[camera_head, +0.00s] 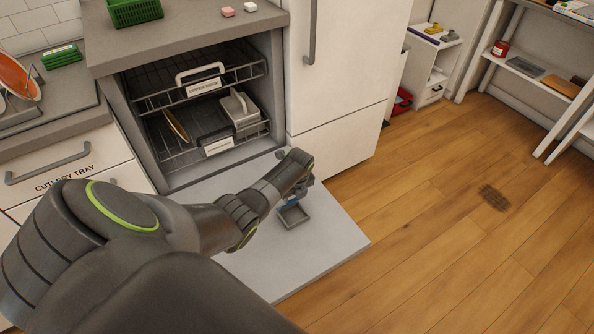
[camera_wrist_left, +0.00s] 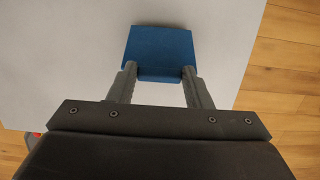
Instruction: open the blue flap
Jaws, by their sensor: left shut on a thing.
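The blue flap (camera_wrist_left: 158,48) fills the space between the two grey fingers of my left gripper (camera_wrist_left: 160,72) in the left wrist view. The gripper is shut on it near its lower edge. A small grey square-framed compartment (camera_head: 293,215) lies on the door just in front of the gripper. The flap's exact angle is hard to tell. My right gripper is not in view.
The dishwasher's racks (camera_head: 200,72) hold dishes and stay inside the cabinet behind the door. A white fridge-like cabinet (camera_head: 345,90) stands close to the right of it. The wooden floor (camera_head: 440,220) to the right is mostly clear.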

